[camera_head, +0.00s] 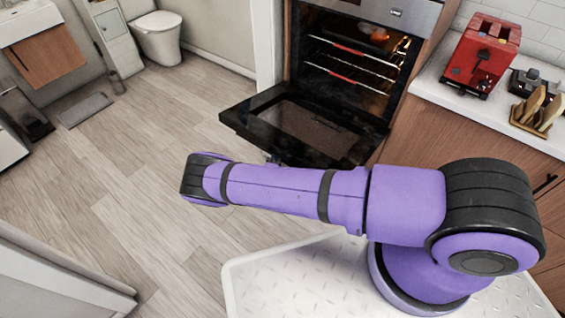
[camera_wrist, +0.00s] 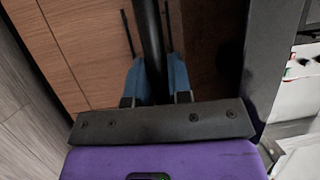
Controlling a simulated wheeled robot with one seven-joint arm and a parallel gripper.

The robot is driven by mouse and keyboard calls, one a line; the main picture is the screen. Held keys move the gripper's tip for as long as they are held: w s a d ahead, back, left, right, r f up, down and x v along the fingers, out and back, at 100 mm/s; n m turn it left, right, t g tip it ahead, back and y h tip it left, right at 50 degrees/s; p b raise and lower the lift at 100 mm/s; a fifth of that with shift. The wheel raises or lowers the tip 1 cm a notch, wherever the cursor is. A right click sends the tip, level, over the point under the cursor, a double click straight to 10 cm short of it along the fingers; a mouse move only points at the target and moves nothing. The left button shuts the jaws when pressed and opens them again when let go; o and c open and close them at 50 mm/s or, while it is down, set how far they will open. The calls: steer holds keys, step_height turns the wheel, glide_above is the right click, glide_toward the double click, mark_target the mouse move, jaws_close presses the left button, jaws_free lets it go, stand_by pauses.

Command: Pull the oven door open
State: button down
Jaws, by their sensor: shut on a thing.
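The oven (camera_head: 350,55) is lit inside and shows its racks. Its dark glass door (camera_head: 305,125) is swung down to about level, open toward me. In the wrist view my gripper (camera_wrist: 148,40) has its two blue fingers on either side of a dark bar (camera_wrist: 152,60), which looks like the door handle. The fingers are shut on it. In the head view my purple arm reaches left in front of the door, and it hides most of my gripper and the handle.
A red toaster (camera_head: 482,55) and a wooden rack (camera_head: 540,110) stand on the white counter (camera_head: 440,90) at the right, above wooden cabinets. A toilet (camera_head: 158,38), a sink cabinet (camera_head: 45,50) and a grey mat (camera_head: 85,110) are at the back left. The wooden floor (camera_head: 130,170) at left is clear.

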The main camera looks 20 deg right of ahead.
steer(key=shift+w+r, duration=0.1)
steer(key=shift+r, duration=0.75)
steer(key=c, duration=1.1)
jaws_free()
steer(key=shift+o, duration=0.2)
steer(key=shift+f, duration=0.1)
